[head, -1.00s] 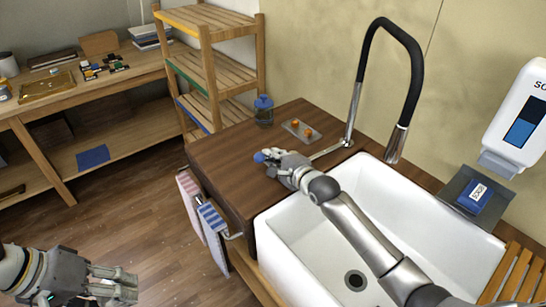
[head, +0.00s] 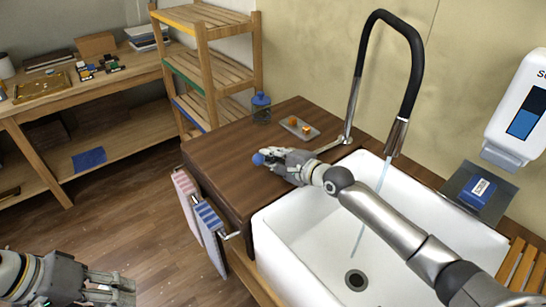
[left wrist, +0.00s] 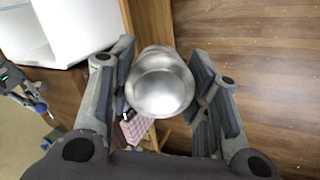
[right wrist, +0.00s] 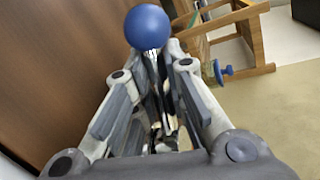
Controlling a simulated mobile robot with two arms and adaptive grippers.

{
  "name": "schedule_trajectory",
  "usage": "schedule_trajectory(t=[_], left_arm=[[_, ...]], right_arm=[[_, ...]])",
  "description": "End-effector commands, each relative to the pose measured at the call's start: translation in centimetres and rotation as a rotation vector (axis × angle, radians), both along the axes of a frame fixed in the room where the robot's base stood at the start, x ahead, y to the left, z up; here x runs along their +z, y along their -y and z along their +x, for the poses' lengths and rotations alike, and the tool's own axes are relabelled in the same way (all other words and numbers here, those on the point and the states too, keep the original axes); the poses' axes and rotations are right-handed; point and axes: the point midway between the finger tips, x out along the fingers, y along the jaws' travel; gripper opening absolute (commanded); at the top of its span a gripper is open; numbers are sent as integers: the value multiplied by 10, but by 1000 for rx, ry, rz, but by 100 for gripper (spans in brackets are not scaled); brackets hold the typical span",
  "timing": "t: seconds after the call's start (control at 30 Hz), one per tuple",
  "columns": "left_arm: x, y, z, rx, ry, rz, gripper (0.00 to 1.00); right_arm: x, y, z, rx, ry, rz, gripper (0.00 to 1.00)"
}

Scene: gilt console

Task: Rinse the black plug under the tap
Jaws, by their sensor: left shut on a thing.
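The black tap (head: 414,60) arches over the white sink (head: 300,240), and a thin stream of water (head: 378,190) falls from its spout towards the drain (head: 355,280). My right gripper (head: 272,158) is at the tap's metal lever (head: 333,145) over the wooden counter. A blue ball (right wrist: 147,27) is at its fingertips in the right wrist view; whether the fingers close on anything is unclear. My left gripper (head: 125,290) is low at the left, away from the sink. In the left wrist view it is shut on a round silver metal thing (left wrist: 160,85). I see no black plug.
On the counter (head: 230,150) stand a blue bottle (head: 261,108) and a small tray (head: 300,130) with orange pieces. Towels (head: 208,220) hang at its left end. A soap dispenser (head: 520,110) is at the right wall. Open floor (head: 120,220) lies left.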

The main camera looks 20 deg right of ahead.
Motion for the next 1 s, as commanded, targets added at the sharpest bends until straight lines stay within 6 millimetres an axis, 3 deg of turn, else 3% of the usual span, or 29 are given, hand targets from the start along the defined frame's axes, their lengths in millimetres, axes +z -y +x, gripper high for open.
schedule_trajectory(t=[0.03,0.17,0.57,1.0], left_arm=[[0,0,0,0,0,0,18],[0,0,0,0,0,0,18],[0,0,0,0,0,0,18],[0,0,0,0,0,0,18]], right_arm=[[3,-8,-2,12,4,12,21],[3,-8,-1,11,4,9,35],[2,0,-7,5,2,0,35],[21,30,-75,9,2,0,35]])
